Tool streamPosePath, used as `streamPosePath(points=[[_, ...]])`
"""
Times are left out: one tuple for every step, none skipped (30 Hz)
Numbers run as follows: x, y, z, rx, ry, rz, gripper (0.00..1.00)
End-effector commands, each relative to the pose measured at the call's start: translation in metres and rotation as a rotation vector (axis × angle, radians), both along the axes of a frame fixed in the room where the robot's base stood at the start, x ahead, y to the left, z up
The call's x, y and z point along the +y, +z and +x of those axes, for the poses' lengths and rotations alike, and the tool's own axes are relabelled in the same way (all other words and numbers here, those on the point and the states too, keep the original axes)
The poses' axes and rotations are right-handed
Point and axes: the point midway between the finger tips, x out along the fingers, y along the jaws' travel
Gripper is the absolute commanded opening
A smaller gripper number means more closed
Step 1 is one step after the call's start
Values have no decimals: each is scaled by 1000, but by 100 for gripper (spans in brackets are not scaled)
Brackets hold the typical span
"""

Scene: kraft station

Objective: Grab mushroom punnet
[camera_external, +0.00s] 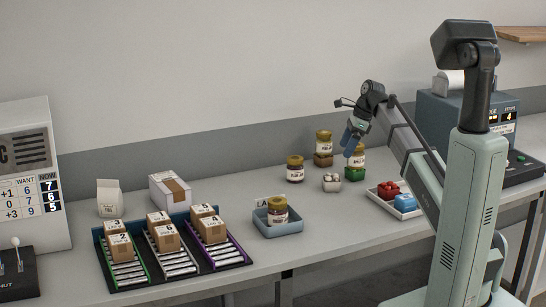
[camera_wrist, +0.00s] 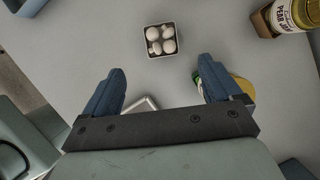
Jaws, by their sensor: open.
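My gripper (camera_external: 351,140) is raised above the table, a little right of and above the punnet in the external view. In the wrist view its two blue fingers (camera_wrist: 160,84) are spread wide with nothing held between them. No part of the punnet is covered by the gripper.
Close to the punnet stand a jar on a green block (camera_external: 356,166), a jar on a brown block (camera_external: 323,147) and a lone jar (camera_external: 295,168). A white tray (camera_external: 405,213) with red and blue items lies right. A blue bin (camera_external: 262,226) holding a jar stands left.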

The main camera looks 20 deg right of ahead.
Motion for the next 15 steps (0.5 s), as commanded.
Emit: streamPosePath(points=[[1,-4,0,1,0,0,92],[1,-7,0,1,0,0,92],[2,-10,1,1,0,-1,92],[4,-13,1,2,1,0,92],[5,-17,2,2,1,0,92],[7,-22,2,2,1,0,92],[9,-27,3,2,1,0,92],[11,-32,4,2,1,0,92],[13,-38,5,3,2,0,92],[15,-42,6,2,2,0,92],[17,-47,7,2,2,0,92],[19,-53,8,3,2,0,92],[20,-57,8,3,2,-1,92],[21,-60,9,2,2,0,92],[23,-65,10,1,1,-1,92]])
